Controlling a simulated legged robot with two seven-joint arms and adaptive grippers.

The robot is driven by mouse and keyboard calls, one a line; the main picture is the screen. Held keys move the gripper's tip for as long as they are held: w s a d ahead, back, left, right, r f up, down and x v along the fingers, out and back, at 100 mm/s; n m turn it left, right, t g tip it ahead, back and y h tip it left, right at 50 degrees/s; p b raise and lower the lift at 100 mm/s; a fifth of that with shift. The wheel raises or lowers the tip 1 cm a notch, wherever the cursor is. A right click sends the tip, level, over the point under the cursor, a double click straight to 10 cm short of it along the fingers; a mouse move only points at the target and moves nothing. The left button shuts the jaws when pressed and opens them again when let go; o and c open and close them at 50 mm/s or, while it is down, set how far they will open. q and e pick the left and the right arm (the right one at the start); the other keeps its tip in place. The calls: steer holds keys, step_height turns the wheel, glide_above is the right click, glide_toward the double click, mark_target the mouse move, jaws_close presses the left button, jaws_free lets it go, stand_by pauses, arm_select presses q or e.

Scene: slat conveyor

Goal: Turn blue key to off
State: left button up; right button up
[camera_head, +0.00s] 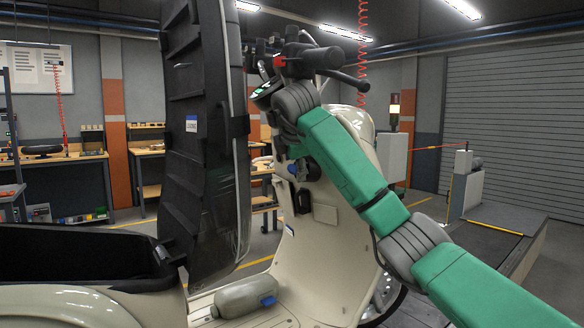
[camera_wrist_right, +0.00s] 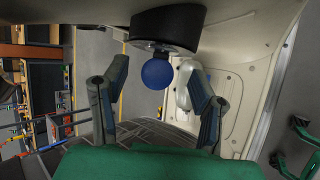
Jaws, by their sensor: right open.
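The blue key (camera_wrist_right: 157,73) is a round blue knob under a black cylindrical lock housing (camera_wrist_right: 168,28) on the cream scooter. My right gripper (camera_wrist_right: 157,88) is open, with one dark finger on each side of the key. A gap shows between the key and each finger, and nothing is held. In the head view, my green right arm reaches to the scooter's front panel (camera_head: 308,232) below the handlebar, and the right gripper (camera_head: 298,168) is small and partly hidden there. The key's turn position is hard to read. My left gripper is out of view.
The scooter's dark seat (camera_head: 200,130) stands upright above the open storage bin (camera_head: 85,283). The handlebar (camera_head: 315,57) is just above my right arm. A grey container with a blue cap (camera_head: 240,297) lies on the footboard. Workbenches (camera_head: 60,158) stand behind.

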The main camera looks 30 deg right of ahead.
steer(key=shift+w+d+f, duration=0.35)
steer(key=shift+d+f, duration=0.1)
steer(key=shift+d, duration=0.3)
steer(key=shift+w+a, duration=0.2)
steer(key=shift+a, duration=0.75)
steer(key=shift+c, duration=1.2)
steer(key=shift+r, duration=0.15)
steer(key=c, duration=1)
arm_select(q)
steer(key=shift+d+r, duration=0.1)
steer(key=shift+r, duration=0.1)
arm_select(e)
steer(key=shift+o, duration=0.8)
steer(key=shift+d, duration=0.4)
